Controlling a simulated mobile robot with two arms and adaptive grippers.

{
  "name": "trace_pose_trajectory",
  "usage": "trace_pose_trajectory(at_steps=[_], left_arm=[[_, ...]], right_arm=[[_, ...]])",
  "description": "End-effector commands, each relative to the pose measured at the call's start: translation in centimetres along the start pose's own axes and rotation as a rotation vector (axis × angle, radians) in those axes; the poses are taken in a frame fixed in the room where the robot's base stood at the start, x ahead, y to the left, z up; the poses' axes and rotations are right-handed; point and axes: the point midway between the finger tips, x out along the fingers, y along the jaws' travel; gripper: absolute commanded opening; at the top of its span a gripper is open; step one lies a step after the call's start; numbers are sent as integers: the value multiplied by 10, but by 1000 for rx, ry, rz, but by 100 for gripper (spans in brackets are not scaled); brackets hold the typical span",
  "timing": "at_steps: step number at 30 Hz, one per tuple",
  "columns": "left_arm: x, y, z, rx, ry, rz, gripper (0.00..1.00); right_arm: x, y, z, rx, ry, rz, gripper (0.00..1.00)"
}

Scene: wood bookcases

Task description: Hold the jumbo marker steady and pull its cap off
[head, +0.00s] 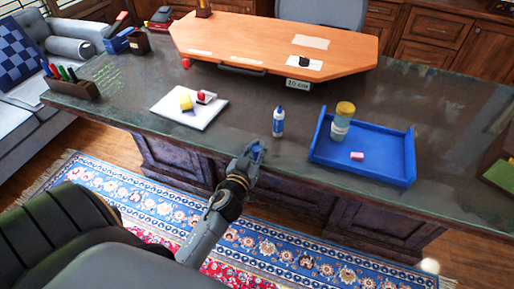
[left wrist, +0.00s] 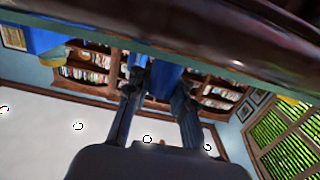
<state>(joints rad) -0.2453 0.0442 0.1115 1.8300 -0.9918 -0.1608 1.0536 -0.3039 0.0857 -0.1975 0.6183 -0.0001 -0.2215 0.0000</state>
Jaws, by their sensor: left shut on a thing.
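My left gripper (head: 256,152) is beside the front edge of the desk, its fingers shut on a blue thing that looks like the jumbo marker (left wrist: 163,78). In the left wrist view the blue thing sits between the two fingers (left wrist: 160,100). In the head view only a small blue part shows, and the fingers hide the rest. I cannot tell the cap from the body. My right gripper is not in view.
The dark desk (head: 245,110) bears a white-and-blue bottle (head: 278,121) close beyond my left gripper. A white board (head: 205,117) lies left. Between board and bottle is bare desk.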

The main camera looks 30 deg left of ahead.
Motion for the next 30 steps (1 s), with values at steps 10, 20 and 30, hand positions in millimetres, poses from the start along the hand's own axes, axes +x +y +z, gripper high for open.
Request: trace_pose_trajectory(at_steps=[10, 20, 30], left_arm=[[0, 0, 2, 1, 1, 0, 23], [0, 0, 1, 1, 1, 0, 46], [-25, 0, 1, -1, -2, 0, 46]], right_arm=[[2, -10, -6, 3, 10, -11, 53], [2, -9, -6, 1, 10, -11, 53], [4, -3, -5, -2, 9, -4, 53]])
